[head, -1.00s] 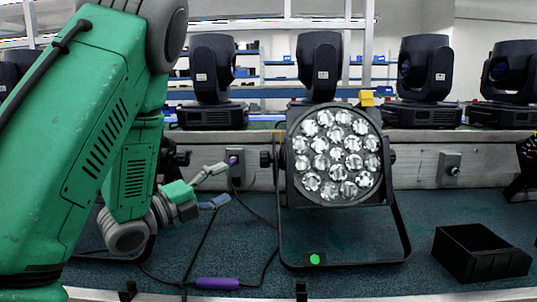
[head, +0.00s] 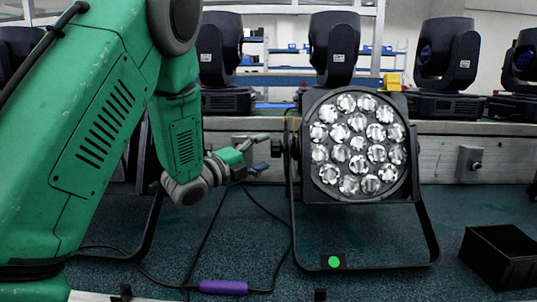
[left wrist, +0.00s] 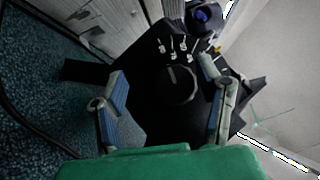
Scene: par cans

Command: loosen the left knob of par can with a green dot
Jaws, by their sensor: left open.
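The par can (head: 357,145) with the green dot (head: 333,262) stands on the blue-green bench, its lens face toward me. The dot is on the base of its black stand. Its left knob (head: 277,148) is a small dark knob at the left side of the housing. In the left wrist view the round dark knob (left wrist: 177,88) shows between the fingers. My left gripper (head: 264,153) is open, just left of the knob, with its fingers pointing at it. The left wrist view shows both fingers apart (left wrist: 164,75). I cannot tell whether they touch it. My right gripper is not in view.
A black open box (head: 499,255) sits on the bench at the right. A purple-wrapped cable (head: 223,287) lies in front. Moving-head lights (head: 333,50) stand on the ledge behind. Another dark stand is partly hidden behind my left arm. The bench between stand and box is clear.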

